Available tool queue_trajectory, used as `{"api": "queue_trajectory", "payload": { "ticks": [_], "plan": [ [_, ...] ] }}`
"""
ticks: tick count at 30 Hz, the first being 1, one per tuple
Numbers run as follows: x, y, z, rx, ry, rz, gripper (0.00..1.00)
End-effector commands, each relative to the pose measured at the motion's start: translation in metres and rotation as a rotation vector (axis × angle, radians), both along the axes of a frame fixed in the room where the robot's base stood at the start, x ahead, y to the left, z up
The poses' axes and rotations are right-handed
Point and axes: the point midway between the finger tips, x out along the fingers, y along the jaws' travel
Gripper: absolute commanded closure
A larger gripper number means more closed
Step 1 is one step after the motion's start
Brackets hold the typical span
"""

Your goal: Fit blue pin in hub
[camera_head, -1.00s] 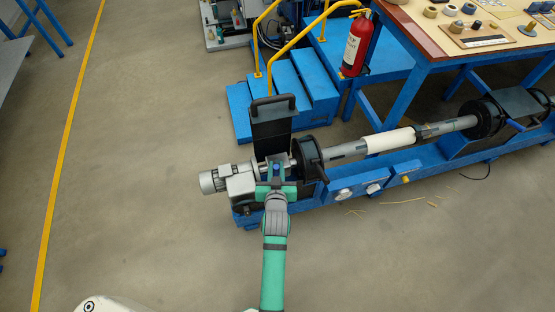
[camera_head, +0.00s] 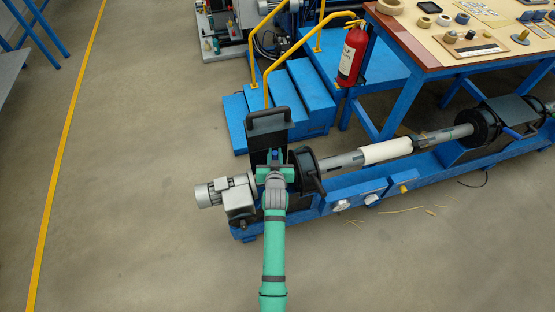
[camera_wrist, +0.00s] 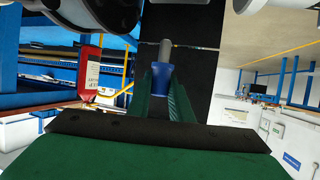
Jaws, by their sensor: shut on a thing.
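The blue pin (camera_wrist: 160,80) has a blue collar and a grey tip that points away from my gripper. My gripper (camera_head: 275,168) is shut on it, with the green fingers (camera_wrist: 162,100) on both sides of the collar in the wrist view. In the head view only a small blue part of the pin (camera_head: 275,155) shows above the fingers. The pin is in front of an upright black panel with a handle (camera_head: 267,128). The black round flange of the winder (camera_head: 306,171) is just right of my gripper. The hub's hole is not visible, so contact cannot be told.
The grey motor (camera_head: 226,192) sits left of my gripper on the blue winder frame (camera_head: 340,190). The shaft with a white sleeve (camera_head: 386,151) runs right. Blue steps (camera_head: 302,97), a fire extinguisher (camera_head: 352,55) and a workbench (camera_head: 430,45) stand behind. The left floor is clear.

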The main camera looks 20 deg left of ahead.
Motion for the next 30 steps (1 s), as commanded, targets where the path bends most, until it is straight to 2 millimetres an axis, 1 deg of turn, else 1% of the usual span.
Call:
{"api": "queue_trajectory", "payload": {
  "ticks": [7, 11, 25, 30],
  "plan": [
    [-0.003, 0.007, 0.000, 0.000, 0.000, 0.010, 1.00],
    [-0.003, 0.006, -0.005, -0.001, 0.002, 0.009, 1.00],
    [-0.001, 0.002, -0.042, -0.001, 0.002, 0.004, 1.00],
    [-0.001, 0.002, -0.052, -0.001, 0.001, 0.004, 1.00]
  ]
}}
